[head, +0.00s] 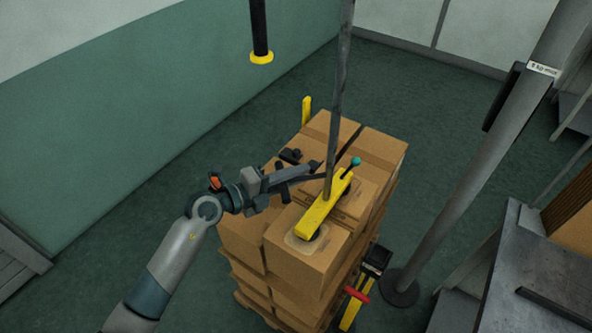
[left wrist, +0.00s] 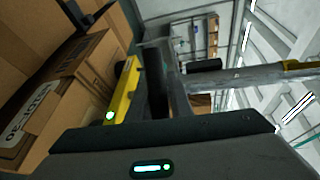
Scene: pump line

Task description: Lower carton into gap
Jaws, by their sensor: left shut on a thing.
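Brown cartons (head: 300,272) form a stack, and a yellow lifter beam (head: 322,212) lies over the top ones, with a dark pad at its near end. A grey tube (head: 338,90) rises from the beam; it also shows in the left wrist view (left wrist: 245,77). My left gripper (head: 287,178) is left of the tube, above the cartons, shut on the lifter's handle (head: 298,175). A carton with printing (left wrist: 38,115) shows at the left of the left wrist view, beside the yellow beam (left wrist: 123,90). I cannot tell which carton hangs from the beam; the gap is hidden.
A grey post (head: 450,190) on a round foot stands right of the stack. A black rod with a yellow ring (head: 261,57) hangs behind. A dark metal table (head: 540,275) is at the lower right. Green floor is open left of and behind the stack.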

